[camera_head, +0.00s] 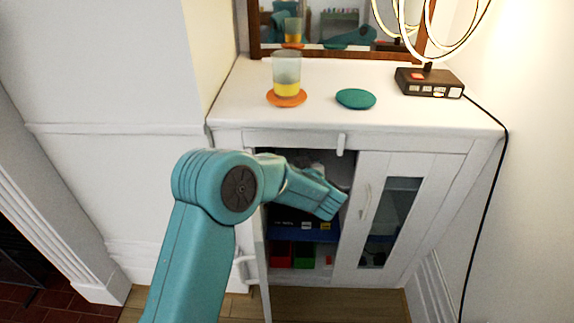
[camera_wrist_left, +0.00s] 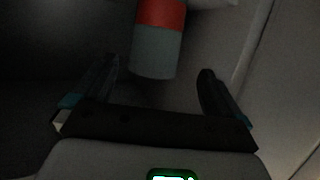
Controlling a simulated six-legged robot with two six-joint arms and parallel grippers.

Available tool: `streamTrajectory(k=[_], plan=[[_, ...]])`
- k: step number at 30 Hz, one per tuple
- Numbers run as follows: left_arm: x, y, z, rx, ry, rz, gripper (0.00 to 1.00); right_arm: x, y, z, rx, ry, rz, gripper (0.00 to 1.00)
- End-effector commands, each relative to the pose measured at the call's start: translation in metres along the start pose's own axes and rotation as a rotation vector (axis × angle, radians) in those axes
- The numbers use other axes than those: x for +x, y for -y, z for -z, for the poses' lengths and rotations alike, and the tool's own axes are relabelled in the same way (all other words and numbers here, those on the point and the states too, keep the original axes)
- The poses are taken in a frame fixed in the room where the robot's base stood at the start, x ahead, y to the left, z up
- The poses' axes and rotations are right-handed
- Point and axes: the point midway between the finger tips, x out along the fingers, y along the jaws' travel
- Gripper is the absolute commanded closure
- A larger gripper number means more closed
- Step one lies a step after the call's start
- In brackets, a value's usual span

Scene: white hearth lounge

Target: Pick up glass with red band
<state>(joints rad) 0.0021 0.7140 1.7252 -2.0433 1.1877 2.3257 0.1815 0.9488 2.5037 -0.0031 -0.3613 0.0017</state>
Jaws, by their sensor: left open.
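The glass with the red band (camera_wrist_left: 158,45) shows in the left wrist view, cut off by the top edge. It is grey with a red band, and its near end lies between and slightly beyond my fingertips. My left gripper (camera_wrist_left: 160,66) is open, one finger on each side of the glass, and holds nothing. In the head view my left arm reaches into the open left side of the white cabinet (camera_head: 425,143). There the fingers and the red-banded glass cannot be made out. My right gripper is not in view.
The right cabinet door (camera_head: 382,215) is shut. Red and green items (camera_head: 303,255) sit on a lower shelf.

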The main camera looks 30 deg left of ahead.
Motion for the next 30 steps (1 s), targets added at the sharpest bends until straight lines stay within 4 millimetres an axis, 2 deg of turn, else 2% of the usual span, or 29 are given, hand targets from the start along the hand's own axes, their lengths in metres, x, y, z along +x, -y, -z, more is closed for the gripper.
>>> streamTrajectory(k=[10, 18, 19, 20, 24, 25, 30], plan=[[0.050, -0.008, 0.000, 0.000, 0.000, 0.002, 0.00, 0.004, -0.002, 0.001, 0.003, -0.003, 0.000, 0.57], [0.055, -0.008, 0.001, 0.000, 0.000, 0.000, 0.00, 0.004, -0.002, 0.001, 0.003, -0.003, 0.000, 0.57], [0.055, -0.008, 0.001, 0.000, 0.000, 0.000, 0.03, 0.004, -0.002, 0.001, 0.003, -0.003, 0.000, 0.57], [0.055, -0.008, 0.001, 0.000, 0.000, 0.000, 0.13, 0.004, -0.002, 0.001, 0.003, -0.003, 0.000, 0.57], [0.055, -0.008, 0.001, 0.000, 0.000, 0.000, 0.59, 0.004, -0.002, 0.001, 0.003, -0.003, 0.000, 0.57], [0.054, -0.008, 0.001, 0.000, 0.000, 0.000, 0.63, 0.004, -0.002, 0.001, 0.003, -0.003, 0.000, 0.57], [0.054, -0.008, 0.001, -0.001, -0.001, 0.001, 0.64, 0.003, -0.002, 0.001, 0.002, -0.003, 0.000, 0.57]])
